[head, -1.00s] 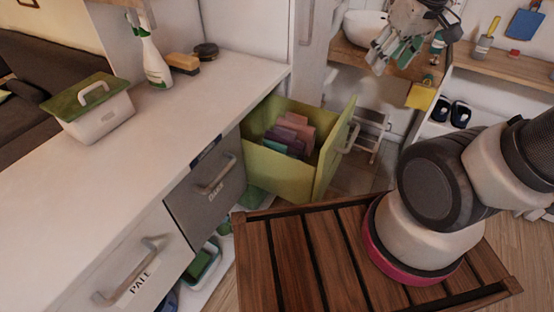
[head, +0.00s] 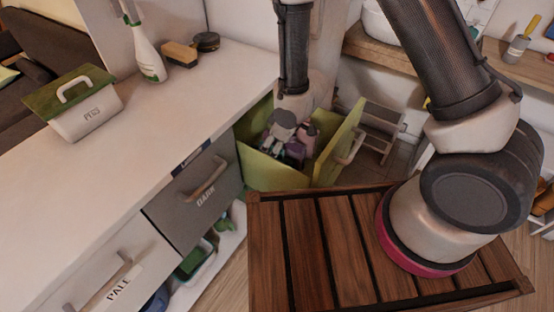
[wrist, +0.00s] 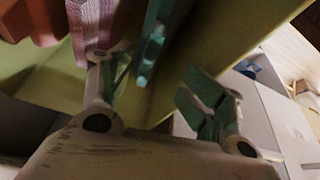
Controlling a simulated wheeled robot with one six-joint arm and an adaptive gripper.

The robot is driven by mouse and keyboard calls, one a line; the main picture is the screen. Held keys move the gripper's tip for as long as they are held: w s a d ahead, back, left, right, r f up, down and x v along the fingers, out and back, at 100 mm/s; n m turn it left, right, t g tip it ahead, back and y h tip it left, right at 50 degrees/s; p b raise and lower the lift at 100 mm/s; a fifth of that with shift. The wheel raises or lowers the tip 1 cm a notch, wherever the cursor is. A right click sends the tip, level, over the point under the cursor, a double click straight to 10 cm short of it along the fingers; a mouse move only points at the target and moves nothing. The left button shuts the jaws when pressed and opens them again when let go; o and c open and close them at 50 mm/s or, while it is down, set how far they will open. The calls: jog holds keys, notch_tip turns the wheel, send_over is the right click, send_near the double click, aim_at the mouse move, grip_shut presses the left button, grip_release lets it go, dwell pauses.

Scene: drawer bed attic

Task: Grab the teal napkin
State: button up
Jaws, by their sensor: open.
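The teal napkin (wrist: 158,36) shows in the wrist view as a thin upright sheet seen nearly edge-on, beside a mauve napkin (wrist: 96,22). My gripper (wrist: 155,78) is open, with one finger on each side of the teal napkin's near edge; I cannot tell whether either touches it. In the head view my gripper (head: 284,138) points down into the open yellow-green drawer (head: 270,172). There it hides the teal napkin, and only some mauve and pink cloth shows around it.
The drawer front (head: 337,148) stands pulled out to the right. Red-brown napkins (wrist: 35,22) stand left of the mauve one. The white counter (head: 150,130) borders the drawer at left, and a slatted wooden top (head: 320,240) lies in front.

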jog(key=shift+w+d+f+m, duration=0.3)
jog(key=shift+w+d+f, duration=0.2)
jog(key=shift+f, duration=0.1)
jog(key=x, duration=0.7)
jog(key=shift+w+f, duration=0.2)
jog(key=c, duration=0.8)
